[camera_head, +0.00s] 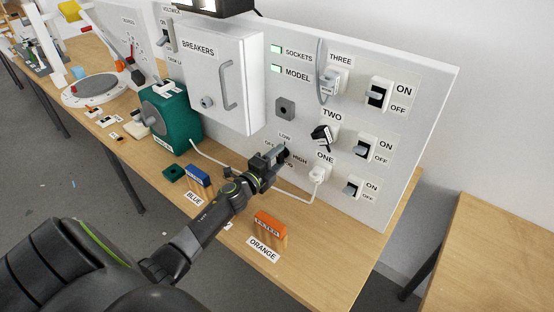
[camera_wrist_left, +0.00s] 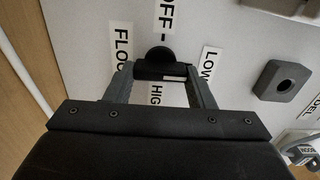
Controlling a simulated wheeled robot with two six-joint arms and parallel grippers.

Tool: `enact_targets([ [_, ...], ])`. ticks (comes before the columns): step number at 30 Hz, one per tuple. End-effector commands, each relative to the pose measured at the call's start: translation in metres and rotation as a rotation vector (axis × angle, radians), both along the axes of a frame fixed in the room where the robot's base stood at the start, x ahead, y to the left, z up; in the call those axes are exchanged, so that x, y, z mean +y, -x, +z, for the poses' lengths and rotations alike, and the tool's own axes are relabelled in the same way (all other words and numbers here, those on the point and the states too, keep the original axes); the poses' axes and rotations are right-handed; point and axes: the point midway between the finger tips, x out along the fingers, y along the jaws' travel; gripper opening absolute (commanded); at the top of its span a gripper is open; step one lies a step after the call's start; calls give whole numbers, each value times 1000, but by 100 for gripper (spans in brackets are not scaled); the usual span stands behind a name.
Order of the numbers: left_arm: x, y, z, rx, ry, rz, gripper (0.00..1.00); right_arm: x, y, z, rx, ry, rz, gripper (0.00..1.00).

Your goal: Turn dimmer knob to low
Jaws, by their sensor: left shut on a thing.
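The black dimmer knob (camera_head: 285,154) sits on the white panel (camera_head: 420,150), below a grey square block, with LOW, HIGH and OFF labels around it. In the left wrist view the knob (camera_wrist_left: 160,62) shows between the two fingertips, with the LOW label (camera_wrist_left: 209,64) to its right and the OFF label (camera_wrist_left: 167,16) above. My left gripper (camera_head: 278,159) is at the panel, shut on the knob, and hides part of it and its labels. The knob's exact setting is hard to read. My right gripper is out of view.
A breaker box (camera_head: 222,80) juts out at upper left of the knob. A white plug and cable (camera_head: 319,174) are close on the right. Switches line the panel's right side.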

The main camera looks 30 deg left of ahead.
Motion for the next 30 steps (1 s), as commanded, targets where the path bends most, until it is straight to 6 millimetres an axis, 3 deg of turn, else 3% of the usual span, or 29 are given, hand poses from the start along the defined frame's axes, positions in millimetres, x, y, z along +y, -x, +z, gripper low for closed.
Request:
enact_targets([
  [16,0,1,-2,1,-22,0,26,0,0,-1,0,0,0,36],
  [17,0,1,-2,1,-22,0,53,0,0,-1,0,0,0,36],
  [21,0,1,-1,0,-22,0,71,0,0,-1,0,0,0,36],
  [30,0,1,-1,-1,-22,0,71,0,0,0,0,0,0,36],
])
